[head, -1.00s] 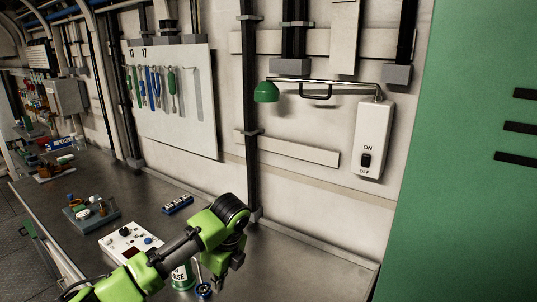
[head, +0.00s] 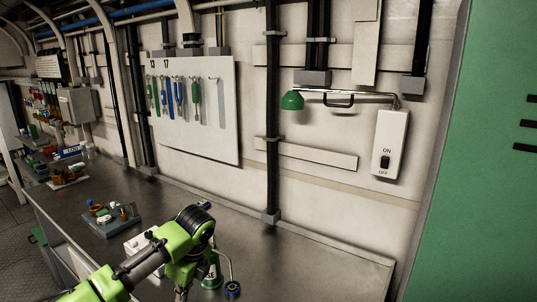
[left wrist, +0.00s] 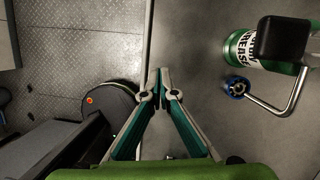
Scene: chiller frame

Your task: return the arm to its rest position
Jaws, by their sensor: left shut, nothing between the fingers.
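My left arm, lime green and black, enters the head view from the lower left and bends down over the bench at the front. Its gripper is at or below the lower picture edge there and hard to make out. In the left wrist view my left gripper (left wrist: 161,78) has its two teal and grey fingers meeting at the tips, with nothing between them. It points along the bench's front edge, with floor to the left and bench top to the right. My right gripper is in neither view.
A green grease can (left wrist: 243,48) with a bent metal spout and blue cap (left wrist: 236,86) is right of the gripper, apart from it. The bench (head: 310,265) is bare on the right. A small tray of parts (head: 108,222) and a white box (head: 137,243) are left.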

